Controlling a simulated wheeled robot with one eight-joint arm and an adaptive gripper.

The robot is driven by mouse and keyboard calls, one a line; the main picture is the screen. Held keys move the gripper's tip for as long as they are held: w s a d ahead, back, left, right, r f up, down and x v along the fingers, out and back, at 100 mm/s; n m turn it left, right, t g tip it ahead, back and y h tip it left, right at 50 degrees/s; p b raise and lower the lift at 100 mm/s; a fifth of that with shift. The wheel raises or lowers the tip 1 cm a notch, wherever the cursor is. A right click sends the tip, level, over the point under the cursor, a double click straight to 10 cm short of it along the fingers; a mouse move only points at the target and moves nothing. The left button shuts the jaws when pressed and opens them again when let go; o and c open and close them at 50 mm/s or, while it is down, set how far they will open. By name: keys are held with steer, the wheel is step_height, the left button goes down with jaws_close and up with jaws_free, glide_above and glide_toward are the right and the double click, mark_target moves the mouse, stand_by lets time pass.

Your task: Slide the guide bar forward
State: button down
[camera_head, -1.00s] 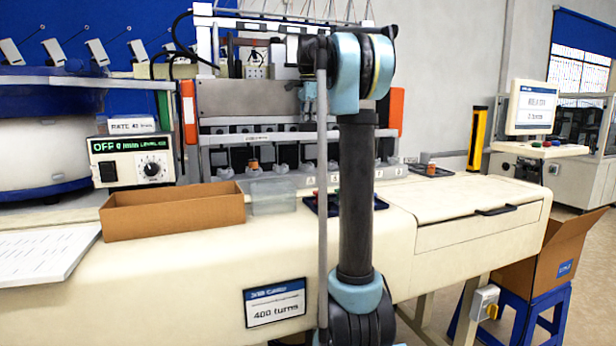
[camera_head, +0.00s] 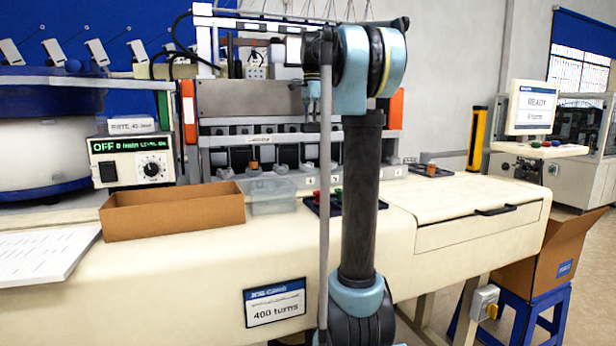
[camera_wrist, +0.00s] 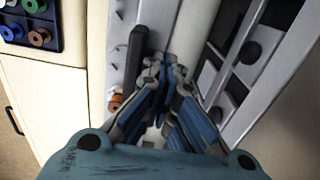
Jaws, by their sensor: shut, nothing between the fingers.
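The winding machine's long pale rail (camera_head: 230,139), which I take to be the guide bar, runs level across the front with a small label on it. My arm hides its right part. In the wrist view, my gripper (camera_wrist: 168,68) is shut and empty. Its fingertips overlap the lower end of a pale lengthwise bar (camera_wrist: 188,35); I cannot tell whether they touch it. An upright-looking dark piece (camera_wrist: 135,60) stands just left of the fingers. A copper spool (camera_wrist: 115,101) sits left of them on the spindle strip.
A tray of coloured spools (camera_wrist: 32,22) lies at upper left in the wrist view. In the head view, a cardboard tray (camera_head: 170,212) and clear bin (camera_head: 268,195) stand on the bench. A screen (camera_head: 533,107) reads READY. The right bench top (camera_head: 460,195) is clear.

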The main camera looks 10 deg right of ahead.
mark_target(316, 125)
steer(key=s, duration=0.4)
steer(key=shift+d+f, duration=0.15)
steer(key=shift+d, duration=0.25)
stand_by(0.4)
steer(key=shift+w+a, duration=0.1)
steer(key=shift+w, duration=0.25)
steer(key=shift+w+r, duration=0.15)
steer(key=shift+r, duration=4.4)
